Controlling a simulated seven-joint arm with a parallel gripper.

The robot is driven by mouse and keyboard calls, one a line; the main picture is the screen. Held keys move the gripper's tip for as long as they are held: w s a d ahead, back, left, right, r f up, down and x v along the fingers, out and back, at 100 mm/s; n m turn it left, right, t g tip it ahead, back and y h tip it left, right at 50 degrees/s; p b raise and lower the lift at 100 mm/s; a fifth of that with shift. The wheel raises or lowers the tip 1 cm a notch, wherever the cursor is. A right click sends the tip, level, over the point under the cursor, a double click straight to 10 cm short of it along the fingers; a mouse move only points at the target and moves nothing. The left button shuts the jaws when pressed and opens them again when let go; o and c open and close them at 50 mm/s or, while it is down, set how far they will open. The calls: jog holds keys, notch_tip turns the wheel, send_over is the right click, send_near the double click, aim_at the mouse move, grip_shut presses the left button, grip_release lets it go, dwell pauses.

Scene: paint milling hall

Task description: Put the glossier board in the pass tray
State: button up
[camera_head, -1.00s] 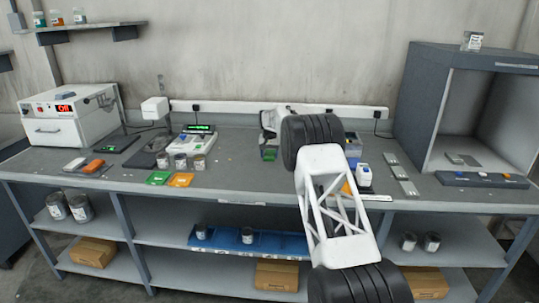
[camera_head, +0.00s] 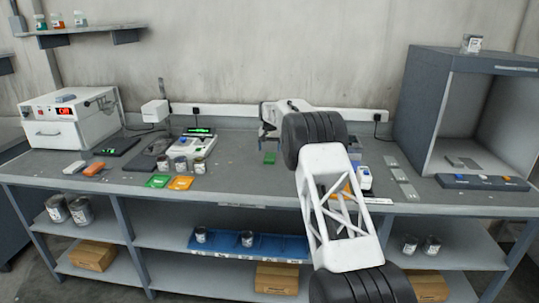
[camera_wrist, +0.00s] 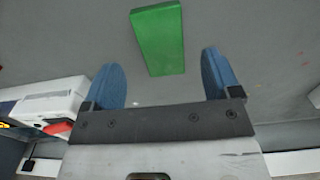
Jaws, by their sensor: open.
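A green board (camera_head: 269,158) lies flat on the bench, left of my arm. In the wrist view the green board (camera_wrist: 158,38) lies on the grey surface beyond the gap between my fingers, touching neither. My gripper (camera_head: 268,133) is open and empty above and behind it; its two blue fingers (camera_wrist: 165,78) are spread wide. An orange piece (camera_head: 347,188) shows partly through my arm's frame; most of it is hidden. A flat green card (camera_head: 157,181) and an orange card (camera_head: 180,183) lie at the front left. I cannot tell which board is glossier or which thing is the pass tray.
Several small cans (camera_head: 181,164) stand behind the cards, near a white device (camera_head: 196,145). A grey booth (camera_head: 420,110) stands at the right.

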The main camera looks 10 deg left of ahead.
aim_at(270, 158)
notch_tip(270, 158, up, 7)
dwell(0.3)
jog(key=shift+f, duration=0.1)
dwell(0.4)
dwell(0.4)
